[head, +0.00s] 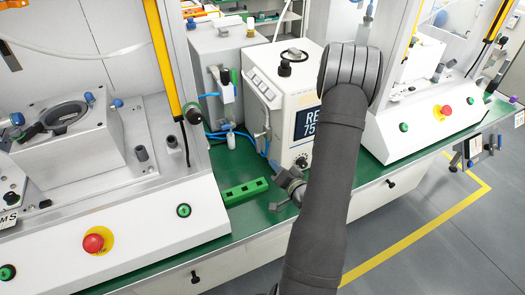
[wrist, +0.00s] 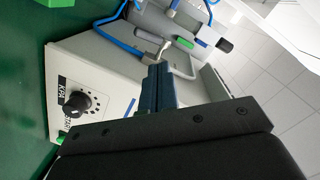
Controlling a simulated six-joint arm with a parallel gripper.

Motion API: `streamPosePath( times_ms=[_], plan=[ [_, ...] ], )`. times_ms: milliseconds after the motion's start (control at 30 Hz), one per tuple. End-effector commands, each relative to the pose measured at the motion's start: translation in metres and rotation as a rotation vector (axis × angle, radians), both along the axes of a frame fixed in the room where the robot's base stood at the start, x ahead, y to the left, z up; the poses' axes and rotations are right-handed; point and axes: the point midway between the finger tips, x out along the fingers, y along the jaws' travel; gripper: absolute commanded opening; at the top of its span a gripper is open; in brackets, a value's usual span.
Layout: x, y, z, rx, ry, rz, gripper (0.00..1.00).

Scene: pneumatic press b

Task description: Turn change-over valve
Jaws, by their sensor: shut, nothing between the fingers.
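The change-over valve looks to be the small metal fitting with a lever (wrist: 152,52) on the side of the white controller box, with blue tubes beside it. In the head view it shows on the box's left side (head: 265,118). My gripper (wrist: 160,76) is shut and empty, its dark blue fingers together and pointing at the metal lever. The fingertips are close to the lever; I cannot tell whether they touch it. In the head view my gripper (head: 277,168) shows only partly, low beside the box, and my arm hides part of the box.
The white controller box (head: 255,75) has a display and a black knob (wrist: 77,102). Blue tubes (head: 216,132) run beside it. A green block (head: 245,190) lies on the green bench top. Press stations with red buttons (head: 93,243) stand on both sides.

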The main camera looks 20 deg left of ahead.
Motion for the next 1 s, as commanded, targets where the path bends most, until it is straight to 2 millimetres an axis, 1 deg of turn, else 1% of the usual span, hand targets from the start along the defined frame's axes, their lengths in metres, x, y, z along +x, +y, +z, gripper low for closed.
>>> streamPosePath(
  times_ms=[33,200,300,433,567,667,833,1000],
  plan=[
    [0.0,0.0,0.007,0.025,0.072,-0.01,0.0],
    [-0.003,-0.003,0.019,0.121,0.358,-0.083,0.0],
    [-0.006,-0.007,0.025,0.175,0.501,-0.139,0.0],
    [-0.009,-0.012,0.029,0.231,0.632,-0.205,0.0],
    [-0.011,-0.015,0.031,0.262,0.698,-0.244,0.0],
    [-0.009,-0.013,0.03,0.271,0.715,-0.252,0.0],
    [0.004,0.002,0.021,0.27,0.717,-0.25,0.0],
    [0.028,0.026,0.006,0.269,0.715,-0.249,0.0]
  ],
)
